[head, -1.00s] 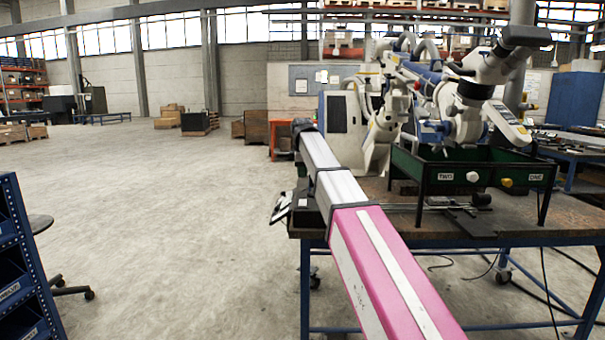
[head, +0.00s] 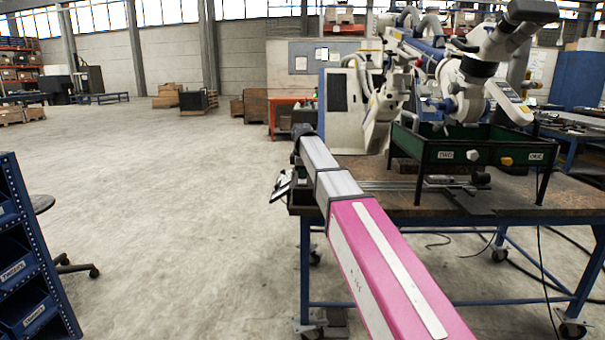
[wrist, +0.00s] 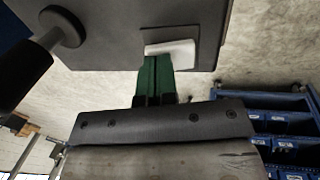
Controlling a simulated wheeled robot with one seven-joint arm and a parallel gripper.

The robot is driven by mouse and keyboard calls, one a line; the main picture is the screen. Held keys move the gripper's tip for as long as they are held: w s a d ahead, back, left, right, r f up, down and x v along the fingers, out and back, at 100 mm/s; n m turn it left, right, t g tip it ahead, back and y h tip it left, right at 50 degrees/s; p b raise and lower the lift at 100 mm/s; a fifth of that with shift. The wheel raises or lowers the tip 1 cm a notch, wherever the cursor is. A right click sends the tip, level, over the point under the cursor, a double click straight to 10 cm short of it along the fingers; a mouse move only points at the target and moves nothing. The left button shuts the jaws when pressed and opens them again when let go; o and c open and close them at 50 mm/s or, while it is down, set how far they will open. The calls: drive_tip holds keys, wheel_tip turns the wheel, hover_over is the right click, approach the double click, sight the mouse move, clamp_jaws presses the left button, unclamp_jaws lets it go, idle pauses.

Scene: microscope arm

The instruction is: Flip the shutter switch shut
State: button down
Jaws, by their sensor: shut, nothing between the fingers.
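In the wrist view, my gripper (wrist: 154,84) shows as two green fingers side by side, closed together with nothing between them. They point at a dark grey panel (wrist: 115,30). A white tab (wrist: 172,51) sits in a dark recess near the panel's edge, right at the fingertips; it looks like the shutter switch. I cannot tell whether the fingers touch it or which way it is set. In the head view, my arm reaches toward the table's left corner. The small dark and white item (head: 283,185) there is too small to make out, and my fingers cannot be distinguished.
A black knob or handle (wrist: 40,50) stands out from the panel at left in the wrist view. The workbench (head: 420,205) carries a green stand (head: 470,155) and white jointed equipment (head: 465,85). A blue bin rack (head: 30,260) stands at left.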

drive_tip(key=shift+f, duration=0.1)
drive_tip(key=shift+w+f, duration=0.15)
drive_tip(key=shift+f, duration=0.05)
drive_tip(key=shift+s+f, duration=0.1)
drive_tip(key=shift+s, duration=0.1)
drive_tip(key=shift+s, duration=0.85)
drive_tip(key=shift+w, duration=0.1)
